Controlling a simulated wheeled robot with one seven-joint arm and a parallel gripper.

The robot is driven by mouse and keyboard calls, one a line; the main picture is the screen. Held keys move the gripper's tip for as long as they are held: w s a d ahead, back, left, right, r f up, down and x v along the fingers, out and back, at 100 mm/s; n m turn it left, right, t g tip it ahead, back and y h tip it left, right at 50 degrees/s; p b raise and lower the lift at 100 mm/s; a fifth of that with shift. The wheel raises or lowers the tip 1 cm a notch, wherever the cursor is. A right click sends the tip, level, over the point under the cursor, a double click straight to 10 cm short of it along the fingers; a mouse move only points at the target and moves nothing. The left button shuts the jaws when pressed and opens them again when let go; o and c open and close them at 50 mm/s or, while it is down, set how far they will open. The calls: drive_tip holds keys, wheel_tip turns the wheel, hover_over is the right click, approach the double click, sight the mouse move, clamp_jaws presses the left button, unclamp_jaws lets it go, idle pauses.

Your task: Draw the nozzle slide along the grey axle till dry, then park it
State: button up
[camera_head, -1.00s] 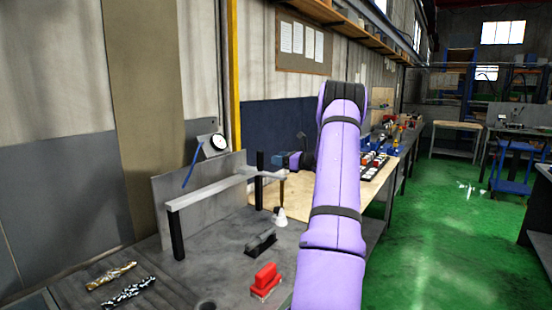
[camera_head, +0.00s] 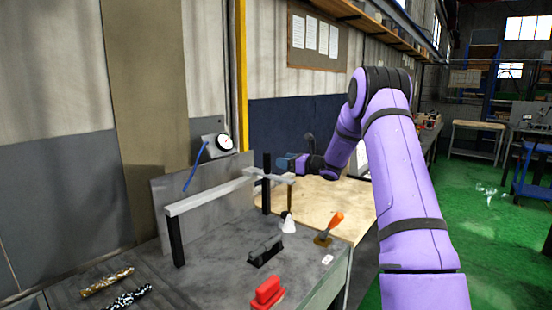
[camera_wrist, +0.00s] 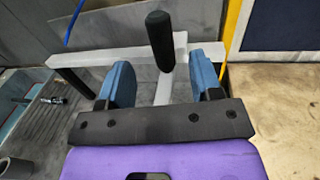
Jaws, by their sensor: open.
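A grey rail (camera_head: 210,194), which I take for the grey axle, runs on two dark posts over the bench; it also shows in the wrist view (camera_wrist: 105,57). At its far end a light arm carries a brown rod (camera_head: 290,197) with a white cone-shaped nozzle (camera_head: 289,225) below. In the wrist view a black upright handle (camera_wrist: 159,38) stands at the slide's light arm (camera_wrist: 163,92). My gripper (camera_head: 282,162) is beside the rail's far end. Its blue fingers (camera_wrist: 162,68) are open, one either side of the handle and arm; I cannot tell whether they touch.
A dial gauge (camera_head: 224,143) stands behind the rail. A black block (camera_head: 265,250), a red block (camera_head: 267,291) and an orange-handled clamp (camera_head: 330,228) sit on the bench. Patterned rods (camera_head: 107,282) lie front left. A wooden board (camera_head: 335,200) lies beyond the bench.

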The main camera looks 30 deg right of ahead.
hover_over(263, 173)
drive_tip(key=shift+s, duration=0.1)
idle(0.4)
clamp_jaws()
drive_tip(key=shift+a, duration=0.1)
